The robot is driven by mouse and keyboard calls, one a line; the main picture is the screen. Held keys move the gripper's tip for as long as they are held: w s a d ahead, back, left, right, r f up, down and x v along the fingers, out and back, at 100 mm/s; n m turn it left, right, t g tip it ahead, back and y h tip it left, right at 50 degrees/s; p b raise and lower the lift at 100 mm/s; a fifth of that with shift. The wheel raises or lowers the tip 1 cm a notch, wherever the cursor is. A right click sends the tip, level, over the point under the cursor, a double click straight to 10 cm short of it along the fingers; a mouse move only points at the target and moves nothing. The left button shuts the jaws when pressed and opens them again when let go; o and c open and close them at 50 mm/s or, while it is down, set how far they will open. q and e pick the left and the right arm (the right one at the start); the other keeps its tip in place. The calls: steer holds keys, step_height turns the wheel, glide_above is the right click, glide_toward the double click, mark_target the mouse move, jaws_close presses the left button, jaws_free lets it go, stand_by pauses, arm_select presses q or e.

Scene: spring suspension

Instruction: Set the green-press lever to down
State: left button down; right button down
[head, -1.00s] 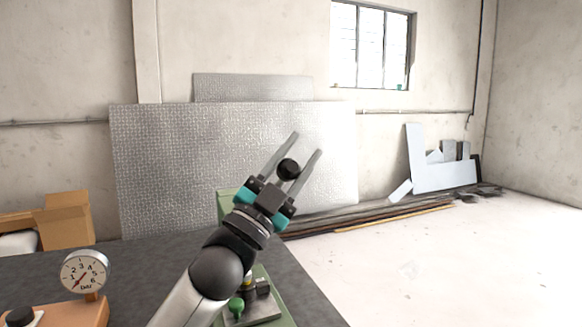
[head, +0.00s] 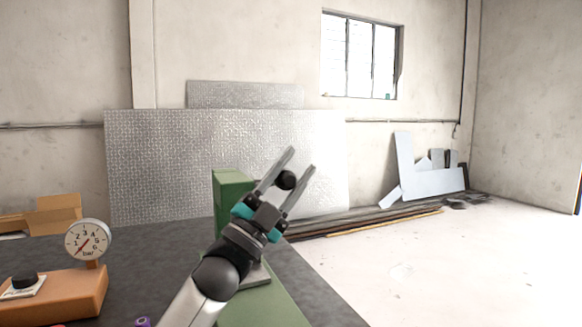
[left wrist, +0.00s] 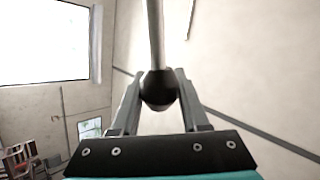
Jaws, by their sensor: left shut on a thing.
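The green press (head: 232,190) stands on the dark table, mostly hidden behind my left arm; its base (head: 265,305) shows at the front. The lever's black ball knob (head: 287,180) sits between the fingers of my left gripper (head: 291,173). In the left wrist view the knob (left wrist: 159,88) is between both fingers, and the grey lever rod (left wrist: 156,35) runs from it to the top of the picture. My left gripper (left wrist: 158,95) is shut on the knob. The lever's pivot is hidden. My right gripper is not in view.
An orange block (head: 60,298) with a pressure gauge (head: 87,240) and a black knob stands at the left of the dark table (head: 150,262). A purple item (head: 142,322) shows at the front edge. Right of the table is open floor (head: 430,270).

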arm_select(q)
steer(key=shift+a+f, duration=0.2)
steer(key=shift+f, duration=0.15)
steer(key=c, duration=0.8)
jaws_free()
steer(key=shift+c, duration=0.2)
steer(key=o, duration=0.3)
steer(key=shift+s+a, duration=0.2)
steer(key=shift+a, duration=0.05)
steer(key=shift+o, duration=0.6)
steer(key=shift+d, duration=0.15)
steer(key=v, duration=0.8)
steer(key=shift+s+a+r, duration=0.1)
steer(key=shift+a+r, duration=0.25)
steer(key=shift+a, duration=0.05)
